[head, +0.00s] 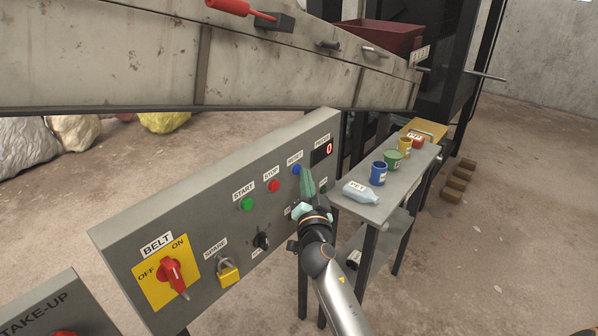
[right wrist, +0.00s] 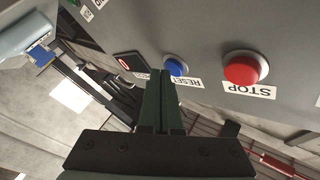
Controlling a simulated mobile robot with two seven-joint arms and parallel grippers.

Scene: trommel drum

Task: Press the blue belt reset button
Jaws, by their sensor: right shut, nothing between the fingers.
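The blue button (head: 296,170) sits on the grey control panel (head: 125,245), under a RESET label, to the right of the red STOP button (head: 274,186). My right gripper (head: 307,182) is shut and empty, its greenish fingers just beside the blue button at its lower right in the head view. In the right wrist view the blue button (right wrist: 175,67) shows just beyond the closed fingertips (right wrist: 160,78), a little to their right. I cannot tell whether the fingertips touch it. My left gripper is not in view.
A green START button (head: 248,204), a red-handled BELT switch (head: 170,271), a yellow padlock (head: 228,272) and a black knob (head: 261,241) share the panel. A side table (head: 400,190) holds a bottle and several cups.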

